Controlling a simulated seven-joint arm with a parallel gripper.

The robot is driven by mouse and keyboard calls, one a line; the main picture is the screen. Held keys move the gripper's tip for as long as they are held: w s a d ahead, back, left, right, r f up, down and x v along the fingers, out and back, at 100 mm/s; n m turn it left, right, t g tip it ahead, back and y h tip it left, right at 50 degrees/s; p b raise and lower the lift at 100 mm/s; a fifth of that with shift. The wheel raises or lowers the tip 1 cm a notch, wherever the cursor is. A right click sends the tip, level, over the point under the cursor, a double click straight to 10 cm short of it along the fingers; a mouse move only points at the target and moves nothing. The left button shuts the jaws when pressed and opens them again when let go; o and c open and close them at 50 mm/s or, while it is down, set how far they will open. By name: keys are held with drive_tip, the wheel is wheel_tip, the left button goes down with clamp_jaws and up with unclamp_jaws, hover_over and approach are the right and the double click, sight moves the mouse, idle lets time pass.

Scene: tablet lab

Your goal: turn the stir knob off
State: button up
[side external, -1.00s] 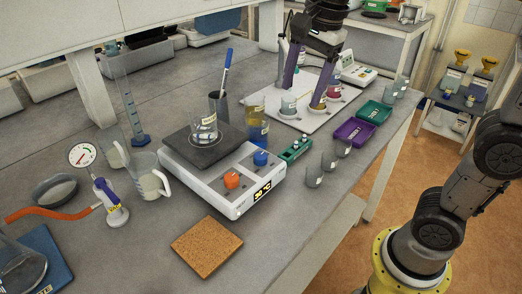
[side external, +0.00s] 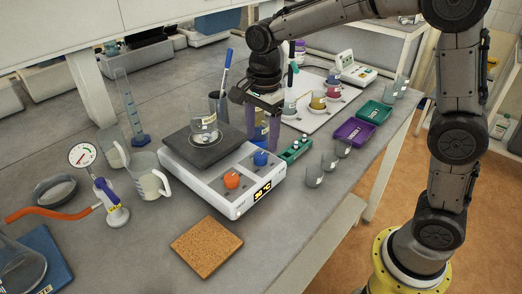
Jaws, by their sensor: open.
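The white hotplate stirrer (side external: 185,172) stands mid-bench with a dark square top plate and a lit display. An orange knob (side external: 231,180) and a blue knob (side external: 261,158) sit on its front panel. The knob labels are too small to read, so I cannot tell which one is for stirring. A glass beaker (side external: 204,128) stands on the top plate. My gripper (side external: 262,138) points down with its purple fingers apart, just above and behind the blue knob in the picture. It holds nothing that I can see. It partly hides a blue and amber cylinder (side external: 261,128).
A green block with small vials (side external: 296,149) lies right of the stirrer, with small glass cups (side external: 314,178) nearby. A cork mat (side external: 206,247) lies in front. A glass jug (side external: 148,178) stands left. A pen cup (side external: 219,105) stands behind.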

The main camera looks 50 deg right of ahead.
sight(261, 155)
drive_tip(key=shift+w+f, duration=0.15)
drive_tip(key=shift+f, duration=2.4)
clamp_jaws()
